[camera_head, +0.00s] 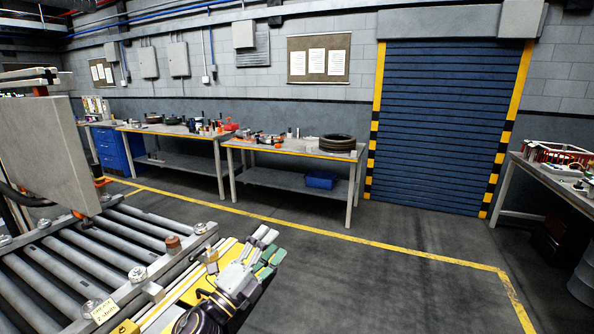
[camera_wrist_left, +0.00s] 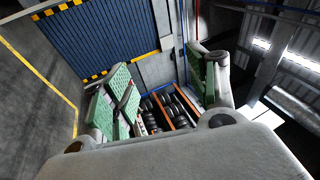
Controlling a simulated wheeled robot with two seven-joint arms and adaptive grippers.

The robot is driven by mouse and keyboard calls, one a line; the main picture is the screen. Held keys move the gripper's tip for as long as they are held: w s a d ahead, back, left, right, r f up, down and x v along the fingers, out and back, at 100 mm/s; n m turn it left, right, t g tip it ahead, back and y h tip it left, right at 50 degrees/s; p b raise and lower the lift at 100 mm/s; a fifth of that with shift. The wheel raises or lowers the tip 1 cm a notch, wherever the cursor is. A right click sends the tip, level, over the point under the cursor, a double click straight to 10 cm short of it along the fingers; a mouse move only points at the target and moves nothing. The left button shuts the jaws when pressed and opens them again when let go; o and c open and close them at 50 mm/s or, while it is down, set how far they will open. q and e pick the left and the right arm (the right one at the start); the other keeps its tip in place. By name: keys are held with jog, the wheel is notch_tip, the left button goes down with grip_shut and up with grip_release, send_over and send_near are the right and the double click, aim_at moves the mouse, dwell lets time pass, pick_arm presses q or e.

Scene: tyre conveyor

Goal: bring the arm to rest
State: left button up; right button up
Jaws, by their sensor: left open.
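My left gripper (camera_head: 267,252) shows at the lower middle of the head view, beside the right edge of the roller conveyor (camera_head: 95,250). Its fingers with green pads are apart and nothing is between them. In the left wrist view the open gripper (camera_wrist_left: 165,95) also shows, with green pads on both sides and an empty gap. My right gripper is not in either view.
Workbenches (camera_head: 290,148) with small items and a tyre (camera_head: 338,143) stand along the back wall. A blue roller shutter (camera_head: 440,125) is at the back right. The floor (camera_head: 370,280) right of the gripper is clear. A tyre rack (camera_wrist_left: 170,108) shows in the left wrist view.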

pick_arm(q)
jog(key=s+a+f+n+g+y, duration=0.3)
jog(key=a+f+n+y, duration=0.45)
jog(key=f+n, duration=0.2)
jog(key=s+a+f+n+g+y, duration=0.2)
jog(key=s+a+f+n+y, duration=0.1)
jog(key=a+f+n+y, duration=0.55)
jog(key=s+f+n+g+h, duration=0.25)
jog(key=s+f+g, duration=0.25)
jog(key=s+f, duration=0.3)
jog(key=s+f+n+g+h, duration=0.1)
jog(key=s+f+n+g, duration=0.3)
jog(key=s, duration=0.7)
notch_tip(320, 180, down, 34)
jog(key=s+a+r+m+g, duration=0.1)
jog(key=m, duration=0.1)
jog(key=s+a+f, duration=0.3)
jog(key=s+f, duration=0.7)
jog(key=s, duration=0.1)
jog(key=s+a+f+g, duration=0.1)
jog(key=s+a+f, duration=0.3)
jog(key=s+f, duration=0.6)
jog(key=shift+s+f+y, duration=0.35)
jog(key=shift+s+y, duration=0.05)
jog(key=shift+y, duration=0.05)
